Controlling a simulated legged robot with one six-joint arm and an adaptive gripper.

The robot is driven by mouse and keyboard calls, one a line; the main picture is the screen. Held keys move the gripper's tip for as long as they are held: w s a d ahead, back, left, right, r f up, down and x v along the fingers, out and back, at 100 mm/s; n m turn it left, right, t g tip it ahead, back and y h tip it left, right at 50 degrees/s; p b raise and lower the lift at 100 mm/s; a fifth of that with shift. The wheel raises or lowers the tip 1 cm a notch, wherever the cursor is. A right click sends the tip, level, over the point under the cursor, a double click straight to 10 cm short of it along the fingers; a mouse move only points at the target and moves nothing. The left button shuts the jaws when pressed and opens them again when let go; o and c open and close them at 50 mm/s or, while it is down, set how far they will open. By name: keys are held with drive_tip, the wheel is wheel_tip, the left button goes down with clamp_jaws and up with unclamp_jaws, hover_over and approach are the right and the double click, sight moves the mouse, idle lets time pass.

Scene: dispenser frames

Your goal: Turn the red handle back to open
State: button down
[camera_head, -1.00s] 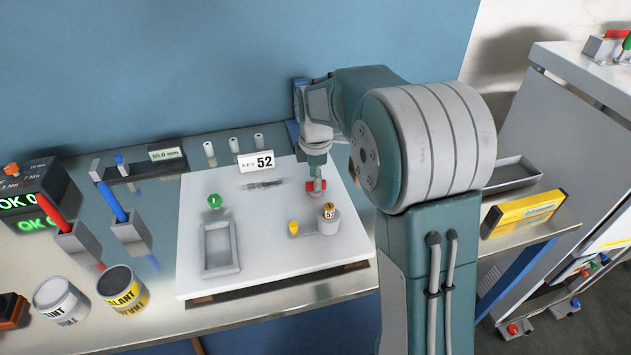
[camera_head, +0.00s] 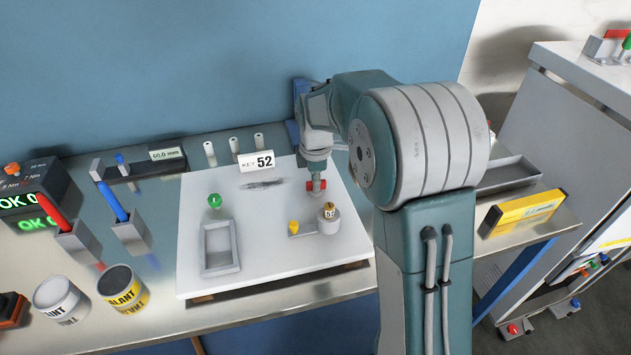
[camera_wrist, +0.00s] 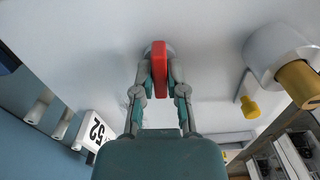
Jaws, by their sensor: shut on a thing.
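The red handle (camera_wrist: 159,70) is between the two fingers of my gripper (camera_wrist: 160,80) in the wrist view, and the fingers are shut on it. It stands over a pale round base, mostly hidden behind it, on the white board (camera_head: 265,265). In the head view the red handle (camera_head: 316,185) shows below my wrist at the right part of the board. My gripper's fingers are small there and partly hidden.
A grey cylinder with a brass top (camera_head: 328,218) and a yellow knob (camera_head: 294,227) stand just in front of the handle. A green knob (camera_head: 214,200), a grey tray (camera_head: 220,268) and the "52" sign (camera_head: 256,161) are farther left.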

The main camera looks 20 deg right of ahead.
drive_tip(key=m, duration=0.4)
drive_tip(key=shift+w, duration=0.1)
drive_tip(key=m, duration=0.9)
drive_tip(key=shift+m, duration=1.9)
drive_tip(key=c, duration=0.7)
unclamp_jaws()
